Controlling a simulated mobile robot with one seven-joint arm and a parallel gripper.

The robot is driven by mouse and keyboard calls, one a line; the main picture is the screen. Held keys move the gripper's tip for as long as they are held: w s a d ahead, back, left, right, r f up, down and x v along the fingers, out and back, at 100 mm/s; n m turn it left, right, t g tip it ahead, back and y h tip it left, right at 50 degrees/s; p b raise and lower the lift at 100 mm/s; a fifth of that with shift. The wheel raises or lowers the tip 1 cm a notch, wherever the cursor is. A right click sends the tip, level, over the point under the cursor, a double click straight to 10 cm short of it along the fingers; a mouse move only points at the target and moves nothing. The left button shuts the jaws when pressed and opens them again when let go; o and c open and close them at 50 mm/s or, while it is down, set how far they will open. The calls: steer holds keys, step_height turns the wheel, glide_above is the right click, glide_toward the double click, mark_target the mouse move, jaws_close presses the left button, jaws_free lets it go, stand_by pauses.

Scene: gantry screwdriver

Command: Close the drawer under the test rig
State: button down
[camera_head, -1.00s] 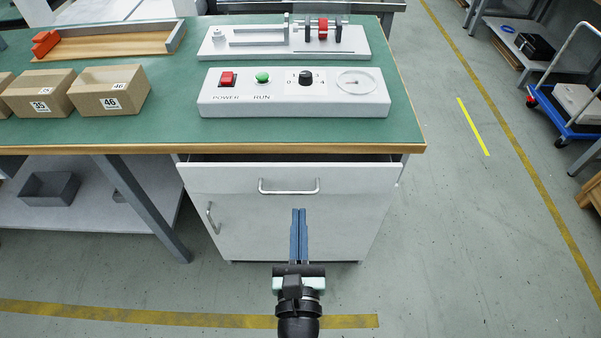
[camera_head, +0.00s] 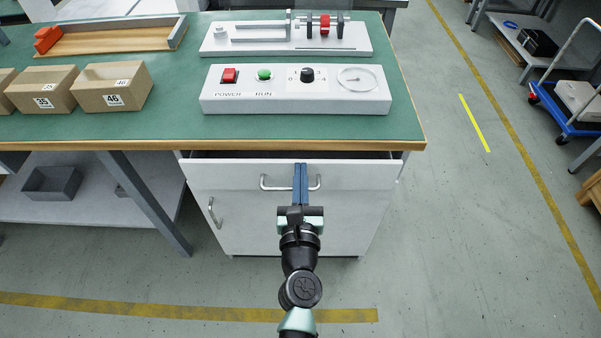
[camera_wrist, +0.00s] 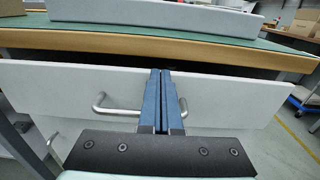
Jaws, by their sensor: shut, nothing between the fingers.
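The white drawer (camera_head: 355,176) under the test rig stands partly open, with a dark gap above its front below the bench top. Its metal bar handle (camera_head: 274,187) runs across the front; the middle is hidden behind my fingers. The drawer front also shows in the wrist view (camera_wrist: 50,95). My gripper (camera_head: 300,166) is shut and empty, its blue fingers pointing at the drawer front over the handle. In the wrist view my gripper (camera_wrist: 160,72) reaches near the drawer's top edge; I cannot tell whether it touches. The test rig (camera_head: 330,102) sits on the bench above.
The bench's wooden edge (camera_head: 330,145) overhangs the drawer. A cabinet door with a handle (camera_head: 214,213) is below it. Cardboard bins (camera_head: 112,88) stand on the bench at left. The floor to the right is clear up to a blue cart (camera_head: 560,110).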

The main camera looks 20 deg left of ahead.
steer(key=x, duration=0.4)
steer(key=shift+w+b, duration=0.2)
steer(key=shift+b, duration=0.1)
steer(key=shift+r, duration=0.3)
steer(key=shift+f, duration=0.1)
